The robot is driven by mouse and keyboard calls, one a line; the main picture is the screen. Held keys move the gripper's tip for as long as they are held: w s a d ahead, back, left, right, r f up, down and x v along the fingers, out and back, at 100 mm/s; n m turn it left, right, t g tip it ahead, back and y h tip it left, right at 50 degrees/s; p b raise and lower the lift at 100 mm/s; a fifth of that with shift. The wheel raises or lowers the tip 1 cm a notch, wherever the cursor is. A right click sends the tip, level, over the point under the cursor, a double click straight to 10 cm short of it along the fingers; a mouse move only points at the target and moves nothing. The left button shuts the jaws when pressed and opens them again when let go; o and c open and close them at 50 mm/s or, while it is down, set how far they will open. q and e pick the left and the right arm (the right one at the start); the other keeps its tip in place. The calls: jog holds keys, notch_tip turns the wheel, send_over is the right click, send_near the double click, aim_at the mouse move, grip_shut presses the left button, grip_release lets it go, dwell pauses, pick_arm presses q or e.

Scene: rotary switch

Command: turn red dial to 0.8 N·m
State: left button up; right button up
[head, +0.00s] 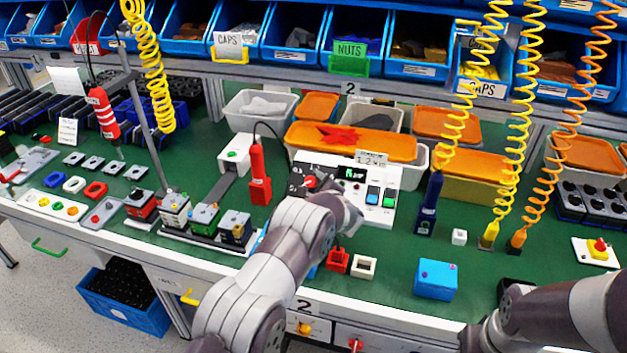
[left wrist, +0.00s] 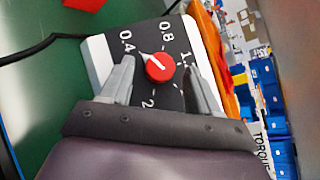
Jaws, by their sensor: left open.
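The red dial (left wrist: 160,67) sits on a black scale plate in the left wrist view, marked with numbers including 0.4, 0.8 and 2. Its white pointer aims up-left, close to the 0.4 mark and short of 0.8. In the head view the dial (head: 310,182) is on the left part of a white control box (head: 376,208), partly hidden by my gripper. My left gripper (left wrist: 159,75) is open, with one finger on each side of the dial; contact is not clear. It reaches over the box's front in the head view (head: 322,190). My right arm shows at lower right; its fingers are not visible.
The box has a green-lit display (head: 354,173), too small to read, and blue and green buttons. A red handheld tool (head: 259,180) stands left of it, a dark blue one (head: 430,205) right. Orange-lidded bins are behind. A blue block (head: 435,281) lies front right.

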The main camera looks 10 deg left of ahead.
pick_arm(q)
jog(key=shift+w+a, duration=0.2)
jog(key=c, duration=1)
jog(key=shift+f+m+b, duration=0.3)
jog(key=shift+m+b, duration=0.1)
jog(key=shift+b, duration=0.35)
jog(key=shift+c, duration=0.2)
jog(key=m+t+h+b, duration=0.1)
jog(key=m+b, duration=0.1)
jog(key=b, duration=0.2)
jog(key=m+t+h+b, duration=0.1)
jog(key=m+t+b, duration=0.1)
jog(key=b, duration=0.3)
jog(key=m+t+h+b, duration=0.1)
jog(key=m+h+b, duration=0.1)
jog(key=m+b, duration=0.1)
jog(key=shift+s+a+f+m+b, duration=0.2)
jog(key=shift+a+f+m+b, duration=0.15)
jog(key=shift+b, duration=0.35)
jog(key=shift+r+m+t+h+b, duration=0.3)
jog(key=shift+m+h+b, duration=0.15)
jog(key=shift+b, duration=0.1)
jog(key=o, duration=1)
jog(key=shift+o, duration=0.2)
